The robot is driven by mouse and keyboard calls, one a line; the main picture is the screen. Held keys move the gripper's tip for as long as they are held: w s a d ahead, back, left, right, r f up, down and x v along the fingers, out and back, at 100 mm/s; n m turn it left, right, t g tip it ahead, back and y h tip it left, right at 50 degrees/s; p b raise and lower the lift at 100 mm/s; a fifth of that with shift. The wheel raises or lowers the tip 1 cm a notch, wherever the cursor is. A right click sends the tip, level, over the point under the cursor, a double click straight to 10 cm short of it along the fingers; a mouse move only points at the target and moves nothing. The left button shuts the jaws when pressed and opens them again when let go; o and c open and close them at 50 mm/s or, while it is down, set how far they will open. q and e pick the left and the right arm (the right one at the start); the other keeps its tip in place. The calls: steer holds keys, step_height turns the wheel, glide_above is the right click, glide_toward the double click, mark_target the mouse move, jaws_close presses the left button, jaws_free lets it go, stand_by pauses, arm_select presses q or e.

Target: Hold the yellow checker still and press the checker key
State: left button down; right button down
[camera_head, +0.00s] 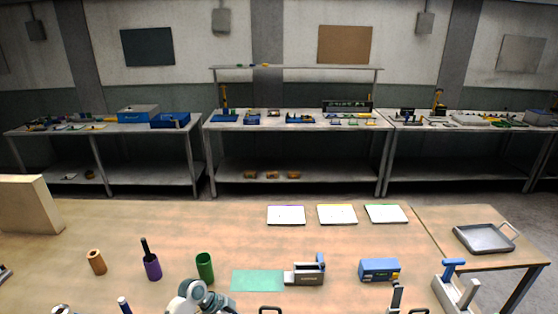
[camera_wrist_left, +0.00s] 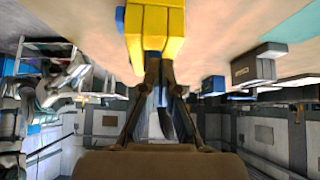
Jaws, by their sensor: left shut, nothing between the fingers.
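In the left wrist view, which is upside down, a yellow block with blue parts (camera_wrist_left: 155,30), seemingly the yellow checker, is close in front of my left gripper (camera_wrist_left: 157,70). The gripper is shut with nothing held. Its fingertips are at or very near the block; I cannot tell whether they touch it. I cannot make out the checker key. In the head view, part of my arm (camera_head: 195,297) shows at the bottom edge, but the left gripper cannot be made out. My right gripper is not seen.
A green cup (camera_head: 205,267), a purple holder (camera_head: 152,267) and white plates (camera_head: 337,214) stand around. A metal tray (camera_head: 484,239) is at right.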

arm_select(q)
steer(key=shift+r+p, duration=1.85)
steer(key=shift+r, duration=0.85)
steer(key=shift+f, duration=0.15)
